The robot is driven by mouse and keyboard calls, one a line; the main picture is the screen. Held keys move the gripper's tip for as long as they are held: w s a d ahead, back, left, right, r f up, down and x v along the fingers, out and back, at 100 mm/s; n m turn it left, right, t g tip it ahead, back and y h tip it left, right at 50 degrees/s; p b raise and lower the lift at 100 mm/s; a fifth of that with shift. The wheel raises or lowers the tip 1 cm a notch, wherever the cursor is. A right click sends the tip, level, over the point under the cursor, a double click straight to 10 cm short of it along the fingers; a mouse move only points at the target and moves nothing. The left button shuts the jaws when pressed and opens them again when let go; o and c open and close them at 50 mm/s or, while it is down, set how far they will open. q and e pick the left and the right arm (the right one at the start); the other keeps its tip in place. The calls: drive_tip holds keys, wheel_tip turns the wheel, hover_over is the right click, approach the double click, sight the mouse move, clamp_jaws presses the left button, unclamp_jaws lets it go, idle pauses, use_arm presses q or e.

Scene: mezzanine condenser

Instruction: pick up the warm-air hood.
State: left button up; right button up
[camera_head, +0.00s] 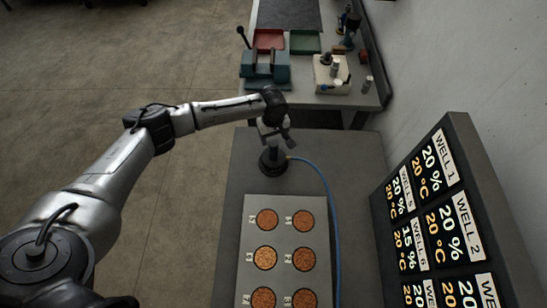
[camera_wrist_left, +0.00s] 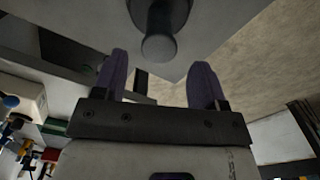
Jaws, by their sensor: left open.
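The warm-air hood (camera_head: 272,162) appears as a dark round piece with a blue hose, standing on the grey table beyond the plate of wells. My left gripper (camera_head: 277,136) is just above and beside it and partly covers its top. In the left wrist view, the open left gripper (camera_wrist_left: 160,78) has two purple-grey fingers spread apart with nothing between them. The dark rounded body of the hood (camera_wrist_left: 158,40) is ahead of the fingertips. Whether they touch it cannot be told. My right gripper is not in view.
A light plate (camera_head: 285,231) with several round, grain-filled wells lies on the table. The blue hose (camera_head: 334,215) runs along its right side. A dark display panel (camera_head: 445,215) stands at the right. A cluttered bench (camera_head: 356,98) is at the back.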

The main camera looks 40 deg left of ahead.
sight(274, 144)
use_arm(q)
drive_tip(key=shift+f, duration=3.85)
clamp_jaws()
